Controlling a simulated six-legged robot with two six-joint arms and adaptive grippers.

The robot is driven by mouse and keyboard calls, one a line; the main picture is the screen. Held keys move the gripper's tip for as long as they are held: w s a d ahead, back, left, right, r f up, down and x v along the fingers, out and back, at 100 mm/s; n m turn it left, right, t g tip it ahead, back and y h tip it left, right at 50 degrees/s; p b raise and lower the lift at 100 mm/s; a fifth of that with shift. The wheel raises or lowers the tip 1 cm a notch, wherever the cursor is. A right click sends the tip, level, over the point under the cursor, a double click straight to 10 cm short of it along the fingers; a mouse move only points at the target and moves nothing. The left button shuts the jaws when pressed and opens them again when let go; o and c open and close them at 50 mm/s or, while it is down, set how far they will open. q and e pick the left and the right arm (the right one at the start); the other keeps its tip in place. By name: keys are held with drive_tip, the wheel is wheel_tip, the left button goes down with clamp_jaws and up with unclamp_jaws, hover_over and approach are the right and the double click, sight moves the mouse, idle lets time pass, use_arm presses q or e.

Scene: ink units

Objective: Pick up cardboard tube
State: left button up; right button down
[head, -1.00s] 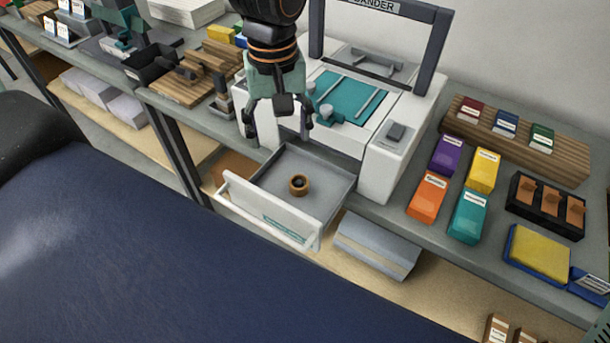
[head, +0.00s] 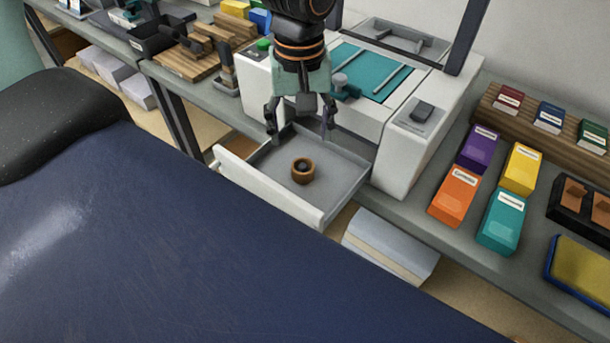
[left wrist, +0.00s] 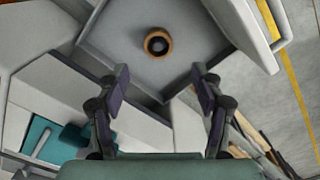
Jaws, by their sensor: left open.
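The cardboard tube (head: 303,170) is a short brown ring with a dark hole. It stands on end on the grey floor of the open drawer (head: 340,186), under the white machine. My left gripper (head: 299,130) is open and empty, above the back part of the drawer and behind the tube. In the left wrist view the tube (left wrist: 158,42) shows ahead of the two spread fingers (left wrist: 160,88), apart from them. My right gripper does not show.
The white machine (head: 415,140) with a teal bed and dark frame stands behind the drawer. Coloured ink boxes (head: 502,220) stand to the right on the grey bench. The drawer's white front (head: 268,188) and side walls surround the tube. Grey-white stacks (head: 390,245) lie on the lower shelf.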

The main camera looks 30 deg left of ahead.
sight(303, 163)
use_arm(q)
drive_tip(key=shift+a+f, duration=0.1)
drive_tip(key=shift+f, duration=0.25)
drive_tip(key=f+b, duration=0.1)
drive_tip(key=f, duration=0.6)
drive_tip(key=shift+d+b, duration=0.2)
drive_tip(key=shift+b, duration=0.2)
drive_tip(key=shift+w+a+f, duration=0.15)
drive_tip(key=shift+w+f, duration=0.1)
drive_tip(key=shift+f, duration=0.15)
drive_tip(key=shift+s+r, duration=0.25)
drive_tip(key=c, duration=0.3)
drive_tip(key=shift+w+f, duration=0.15)
drive_tip(key=shift+w, duration=0.1)
drive_tip(key=c, duration=0.5)
drive_tip(key=shift+s, duration=0.1)
drive_tip(key=shift+c, duration=0.3)
drive_tip(key=shift+c, duration=0.2)
